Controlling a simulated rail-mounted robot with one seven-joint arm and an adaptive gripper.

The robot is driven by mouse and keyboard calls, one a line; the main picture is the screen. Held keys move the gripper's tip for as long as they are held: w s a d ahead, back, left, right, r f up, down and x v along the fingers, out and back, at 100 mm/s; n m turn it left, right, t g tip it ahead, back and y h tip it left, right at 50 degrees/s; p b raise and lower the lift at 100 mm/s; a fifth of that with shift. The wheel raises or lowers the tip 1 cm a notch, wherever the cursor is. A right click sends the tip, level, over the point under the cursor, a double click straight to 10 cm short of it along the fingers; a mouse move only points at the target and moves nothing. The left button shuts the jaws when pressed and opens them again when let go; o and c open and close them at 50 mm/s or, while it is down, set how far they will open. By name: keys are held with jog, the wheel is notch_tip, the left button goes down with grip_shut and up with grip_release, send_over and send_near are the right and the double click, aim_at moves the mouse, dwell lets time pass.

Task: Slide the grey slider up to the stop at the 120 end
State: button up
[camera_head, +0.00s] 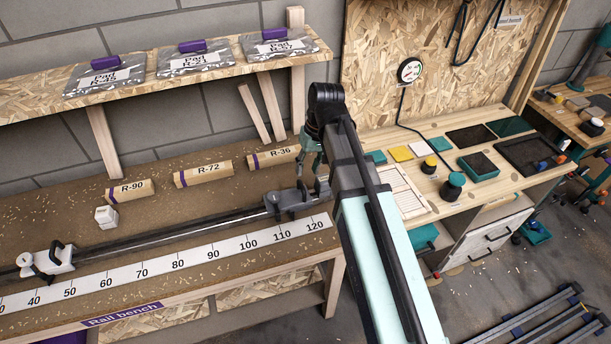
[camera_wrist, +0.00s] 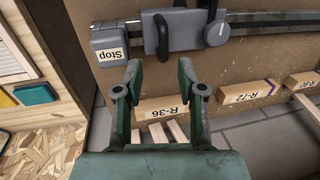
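The grey slider (camera_head: 284,203) sits on the dark rail (camera_head: 180,236) near the 110–120 marks of the white scale. In the wrist view the slider (camera_wrist: 180,30) has a black handle and a lever. The grey block labelled Stop (camera_wrist: 108,45) is directly beside it at the rail's end. My gripper (camera_head: 308,160) is just behind the slider in the head view. In the wrist view my gripper (camera_wrist: 160,74) is open, with nothing between its fingertips, beside the slider's edge.
A white slider (camera_head: 52,262) sits on the rail near 45. A small white block (camera_head: 106,216) and wooden blocks R-90 (camera_head: 131,190), R-72 (camera_head: 203,174) and R-36 (camera_head: 272,157) lie behind the rail. A shelf (camera_head: 40,92) with packs is above. A side table (camera_head: 440,208) stands right.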

notch_tip(320, 180, up, 6)
jog(key=d, duration=0.1)
jog(key=shift+w, duration=0.15)
jog(key=shift+d+r, duration=0.1)
dwell(0.4)
